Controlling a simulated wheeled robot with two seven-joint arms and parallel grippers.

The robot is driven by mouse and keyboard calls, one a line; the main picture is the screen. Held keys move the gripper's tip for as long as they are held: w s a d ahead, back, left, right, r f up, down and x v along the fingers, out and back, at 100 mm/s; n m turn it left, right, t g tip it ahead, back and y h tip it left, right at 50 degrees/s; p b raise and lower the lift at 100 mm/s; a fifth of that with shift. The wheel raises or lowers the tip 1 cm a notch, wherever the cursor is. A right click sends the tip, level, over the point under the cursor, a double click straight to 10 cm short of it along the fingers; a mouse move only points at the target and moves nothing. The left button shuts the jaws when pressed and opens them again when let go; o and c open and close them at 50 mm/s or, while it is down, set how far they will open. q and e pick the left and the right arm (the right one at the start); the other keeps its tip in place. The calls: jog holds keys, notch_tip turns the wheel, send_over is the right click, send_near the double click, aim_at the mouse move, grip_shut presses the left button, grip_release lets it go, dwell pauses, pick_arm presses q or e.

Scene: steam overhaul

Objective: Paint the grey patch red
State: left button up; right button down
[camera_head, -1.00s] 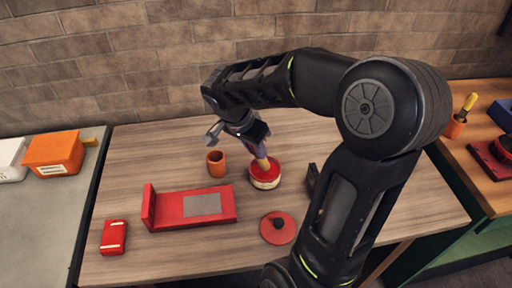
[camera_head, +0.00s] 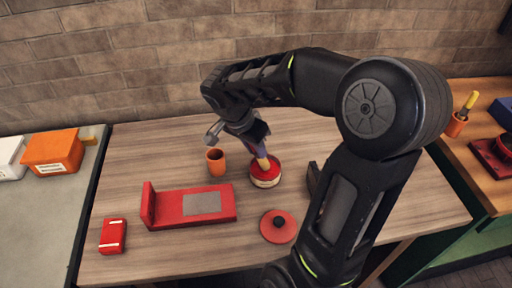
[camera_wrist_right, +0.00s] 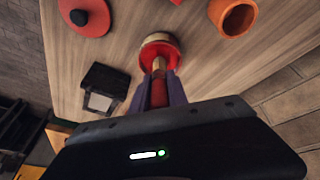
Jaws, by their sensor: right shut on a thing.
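The grey patch (camera_head: 202,204) lies on the flat part of a red L-shaped piece (camera_head: 172,216) on the wooden table. My right gripper (camera_head: 257,145) is shut on a brush (camera_head: 262,162), behind and to the right of the patch. The brush points down into an open paint tin (camera_head: 265,180) with red paint inside. In the right wrist view the brush (camera_wrist_right: 159,88) reaches the tin (camera_wrist_right: 159,45); its tip is hidden in the tin. My left gripper is not in view.
An orange cup (camera_head: 216,162) stands just left of the tin. A red lid (camera_head: 278,226) with a dark knob lies in front of it. A red box (camera_head: 113,236) sits at the front left. A dark object (camera_head: 313,180) stands right of the tin, partly behind my arm.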

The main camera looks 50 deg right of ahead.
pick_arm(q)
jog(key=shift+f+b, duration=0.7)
pick_arm(e)
jog(key=shift+f, duration=0.4)
dwell(1.6)
jog(key=shift+r+p, duration=1.95)
jog(key=shift+r, duration=1.65)
pick_arm(q)
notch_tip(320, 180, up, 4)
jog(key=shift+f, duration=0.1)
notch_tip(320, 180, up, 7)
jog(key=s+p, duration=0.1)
jog(key=p, duration=0.7)
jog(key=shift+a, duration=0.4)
pick_arm(e)
jog(key=w+a+n+t+y, duration=0.1)
jog(key=w+a+n+t, duration=0.1)
jog(key=w+a+n, duration=0.6)
jog(key=w+a+n+t+y, duration=0.1)
jog(key=w+a+n+t, duration=0.1)
jog(key=w+a+n, duration=0.6)
jog(key=a, duration=0.6)
jog(key=shift+r+y, duration=0.25)
jog(key=shift+y, duration=0.15)
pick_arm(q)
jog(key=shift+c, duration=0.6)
